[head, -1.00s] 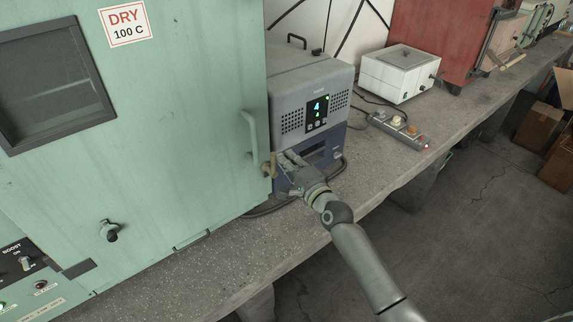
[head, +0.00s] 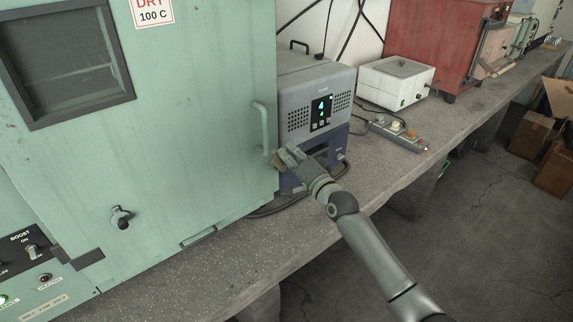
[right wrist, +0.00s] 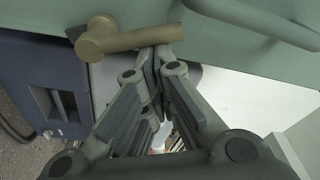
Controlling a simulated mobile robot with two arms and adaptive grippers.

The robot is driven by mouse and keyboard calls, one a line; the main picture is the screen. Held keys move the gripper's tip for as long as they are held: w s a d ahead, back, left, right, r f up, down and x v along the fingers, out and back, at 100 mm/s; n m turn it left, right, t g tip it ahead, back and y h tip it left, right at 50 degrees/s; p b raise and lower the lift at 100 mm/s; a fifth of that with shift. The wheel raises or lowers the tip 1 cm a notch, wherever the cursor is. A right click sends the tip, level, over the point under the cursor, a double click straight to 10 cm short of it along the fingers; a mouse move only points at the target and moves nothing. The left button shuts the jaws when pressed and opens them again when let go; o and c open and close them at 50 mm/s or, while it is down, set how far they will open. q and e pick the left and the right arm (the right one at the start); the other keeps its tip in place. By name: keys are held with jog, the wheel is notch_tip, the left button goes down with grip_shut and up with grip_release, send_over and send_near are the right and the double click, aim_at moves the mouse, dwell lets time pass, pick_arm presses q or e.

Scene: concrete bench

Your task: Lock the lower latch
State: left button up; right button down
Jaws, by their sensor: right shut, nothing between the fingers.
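The lower latch is a short brass-coloured bar handle (right wrist: 125,38) near the right edge of the green oven door (head: 200,120). In the right wrist view it lies sideways across the top, its round knob end to the left. In the head view the latch (head: 275,161) is mostly hidden by my right gripper (head: 282,154), below the pale green door handle (head: 262,128). My right gripper also shows in the right wrist view (right wrist: 158,58), its fingers closed together and empty. The tips are right at the bar; I cannot tell whether they touch it. My left gripper is not in view.
A grey-blue instrument (head: 315,100) with a lit display stands close behind my right gripper. A white box (head: 396,82) and a power strip (head: 398,133) sit farther right on the concrete bench (head: 445,125). A black knob (head: 122,217) sticks out low on the green door.

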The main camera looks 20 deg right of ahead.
aim_at(275, 157)
jog(key=a+n, duration=0.1)
jog(key=n, duration=0.1)
jog(key=a+n+b, duration=0.1)
jog(key=n, duration=0.2)
jog(key=s+a+n+y, duration=0.1)
jog(key=n, duration=0.2)
jog(key=shift+a+f, duration=0.2)
jog(key=shift+f, duration=0.2)
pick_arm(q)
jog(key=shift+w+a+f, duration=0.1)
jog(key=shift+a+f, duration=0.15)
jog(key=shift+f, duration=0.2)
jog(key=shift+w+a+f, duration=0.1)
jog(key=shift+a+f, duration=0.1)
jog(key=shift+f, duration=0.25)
pick_arm(e)
jog(key=shift+s+a+f, duration=0.2)
jog(key=shift+a+f, duration=0.25)
jog(key=shift+a, duration=0.05)
jog(key=shift+s+a+f, duration=0.15)
jog(key=shift+a+f, duration=0.3)
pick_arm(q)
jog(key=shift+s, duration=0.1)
pick_arm(e)
jog(key=shift+s+a+f, duration=0.1)
jog(key=shift+f, duration=0.1)
